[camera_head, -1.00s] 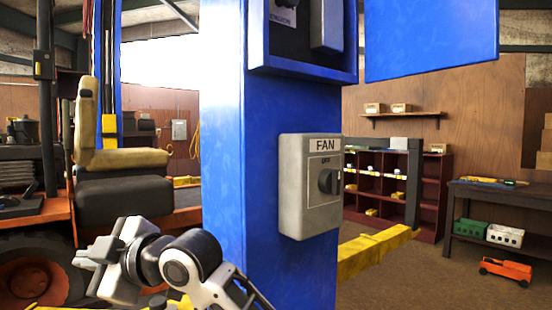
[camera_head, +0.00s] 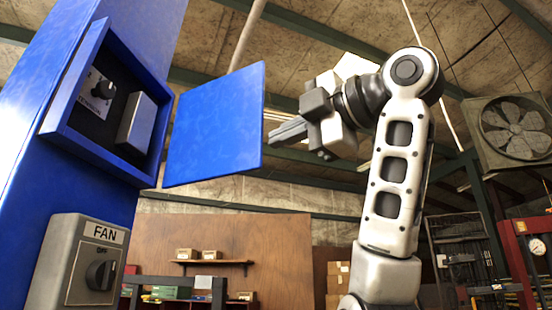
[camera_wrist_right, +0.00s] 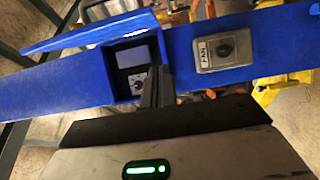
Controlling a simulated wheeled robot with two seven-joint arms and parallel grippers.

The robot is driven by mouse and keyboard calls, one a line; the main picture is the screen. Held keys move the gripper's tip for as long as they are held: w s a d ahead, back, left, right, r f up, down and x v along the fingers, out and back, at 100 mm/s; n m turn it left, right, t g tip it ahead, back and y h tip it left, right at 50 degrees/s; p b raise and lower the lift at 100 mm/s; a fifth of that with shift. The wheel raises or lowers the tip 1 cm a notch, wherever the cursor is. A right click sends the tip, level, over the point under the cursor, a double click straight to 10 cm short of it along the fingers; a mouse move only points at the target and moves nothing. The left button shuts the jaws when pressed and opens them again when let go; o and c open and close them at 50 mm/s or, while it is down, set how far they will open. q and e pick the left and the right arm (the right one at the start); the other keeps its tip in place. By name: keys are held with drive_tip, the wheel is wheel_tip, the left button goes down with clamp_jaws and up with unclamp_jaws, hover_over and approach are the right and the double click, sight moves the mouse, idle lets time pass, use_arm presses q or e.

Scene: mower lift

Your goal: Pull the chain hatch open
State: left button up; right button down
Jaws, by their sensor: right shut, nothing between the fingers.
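The chain hatch (camera_head: 215,125) is a flat blue door, swung open to the right of its recessed blue box on the blue post. In the right wrist view the hatch (camera_wrist_right: 90,30) shows as a blue panel at upper left. The open box holds a dial (camera_head: 103,90) and a grey block (camera_head: 136,122). My right gripper (camera_head: 272,134) is shut and empty, its fingertips by the hatch's free edge. I cannot tell whether they touch it. In the right wrist view its fingers (camera_wrist_right: 156,85) overlap the box opening. My left gripper is out of view.
A grey FAN switch box (camera_head: 80,265) is mounted on the blue post (camera_head: 50,130) below the hatch box. A wall fan (camera_head: 515,130) hangs at the right. A shelf (camera_head: 212,262) with small boxes is on the far wooden wall. Open air lies below the hatch.

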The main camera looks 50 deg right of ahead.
sight(255, 162)
drive_tip(key=w+d, duration=0.1)
drive_tip(key=w, duration=0.2)
drive_tip(key=w+d, duration=0.1)
drive_tip(key=w, duration=0.2)
drive_tip(key=w+d+p, duration=0.1)
drive_tip(key=w, duration=0.3)
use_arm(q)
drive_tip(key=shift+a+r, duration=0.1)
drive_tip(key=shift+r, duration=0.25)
use_arm(e)
drive_tip(key=shift+w+d, duration=0.15)
drive_tip(key=shift+d, duration=0.25)
